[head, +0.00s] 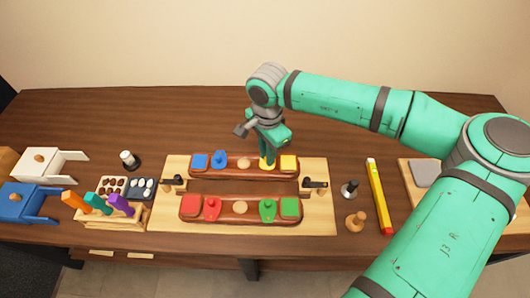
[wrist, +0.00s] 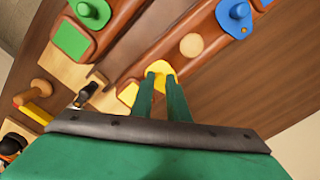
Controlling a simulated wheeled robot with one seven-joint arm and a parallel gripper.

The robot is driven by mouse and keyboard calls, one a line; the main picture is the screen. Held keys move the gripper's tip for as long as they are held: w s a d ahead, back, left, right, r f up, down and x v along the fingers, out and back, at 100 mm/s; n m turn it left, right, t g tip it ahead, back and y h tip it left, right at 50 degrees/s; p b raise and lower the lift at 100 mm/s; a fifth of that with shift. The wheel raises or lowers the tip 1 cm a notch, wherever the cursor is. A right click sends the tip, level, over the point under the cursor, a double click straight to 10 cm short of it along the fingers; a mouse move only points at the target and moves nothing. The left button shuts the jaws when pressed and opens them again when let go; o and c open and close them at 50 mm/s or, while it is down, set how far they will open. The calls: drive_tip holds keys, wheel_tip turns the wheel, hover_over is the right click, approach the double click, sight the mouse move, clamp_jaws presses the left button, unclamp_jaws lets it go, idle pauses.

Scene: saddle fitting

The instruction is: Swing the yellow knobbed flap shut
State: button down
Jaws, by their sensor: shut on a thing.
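The yellow knobbed flap (head: 268,165) is on the far brown saddle piece (head: 228,166), at its right part. A flat yellow square (head: 288,162) lies just right of it. In the wrist view the yellow flap (wrist: 158,67) shows at the fingertips, with the yellow square (wrist: 128,93) beside it. My gripper (head: 267,157) points down from above and its green fingers (wrist: 160,78) are shut on the flap's knob. The knob itself is mostly hidden between the fingers.
The far saddle also bears a blue flap (head: 219,158) and blue square (head: 200,162). The near saddle (head: 240,213) bears red and green ones. Black clamps (head: 315,184) stand at both board ends.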

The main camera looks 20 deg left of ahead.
drive_tip(key=shift+d+n, duration=0.1)
drive_tip(key=shift+n, duration=0.4)
drive_tip(key=c, duration=1.7)
unclamp_jaws()
drive_tip(key=shift+w+d, duration=0.1)
drive_tip(key=shift+r, duration=0.15)
wheel_tip(320, 180, up, 11)
drive_tip(key=shift+f, duration=0.2)
